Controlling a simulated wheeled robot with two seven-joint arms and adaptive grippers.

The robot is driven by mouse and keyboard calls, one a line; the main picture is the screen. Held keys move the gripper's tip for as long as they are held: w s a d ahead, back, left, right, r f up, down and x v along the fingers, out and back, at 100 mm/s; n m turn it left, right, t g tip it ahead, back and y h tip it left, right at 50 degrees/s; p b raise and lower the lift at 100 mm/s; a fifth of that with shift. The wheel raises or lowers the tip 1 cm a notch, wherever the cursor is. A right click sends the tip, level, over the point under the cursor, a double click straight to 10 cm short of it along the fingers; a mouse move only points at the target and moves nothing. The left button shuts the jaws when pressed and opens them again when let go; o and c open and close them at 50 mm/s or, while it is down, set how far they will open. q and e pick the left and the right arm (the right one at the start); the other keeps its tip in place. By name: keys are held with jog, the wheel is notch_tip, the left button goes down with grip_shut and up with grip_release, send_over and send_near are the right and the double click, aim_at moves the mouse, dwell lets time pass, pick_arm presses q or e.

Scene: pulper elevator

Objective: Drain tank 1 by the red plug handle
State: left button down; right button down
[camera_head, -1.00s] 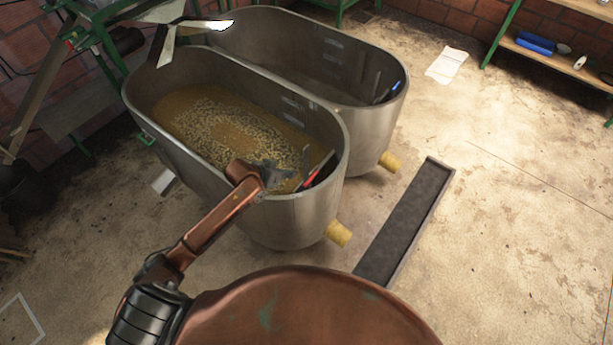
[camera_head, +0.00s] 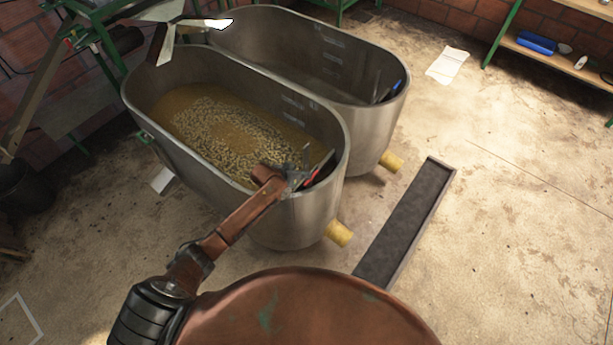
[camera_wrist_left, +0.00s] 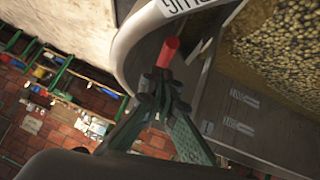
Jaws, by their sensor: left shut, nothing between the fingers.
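The near steel tank (camera_head: 285,215) holds brown liquid with pale beans; I take it as tank 1. A red plug handle (camera_head: 312,178) stands slanted inside its right end, partly hidden by my left gripper (camera_head: 300,176). In the left wrist view the red handle (camera_wrist_left: 168,52) shows just beyond the fingertips of my left gripper (camera_wrist_left: 160,82), near the tank's rim. The fingers are shut with nothing held. Whether they touch the handle, I cannot tell. My right gripper is not in view.
A second steel tank (camera_head: 375,135) with a blue handle (camera_head: 396,86) stands behind. Yellow outlet stubs (camera_head: 338,233) stick out low from both tanks. A dark floor channel (camera_head: 405,225) lies to their right. The floor further right is mostly clear, with a paper sheet (camera_head: 447,66).

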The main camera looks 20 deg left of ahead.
pick_arm(q)
jog(key=shift+f, duration=0.25)
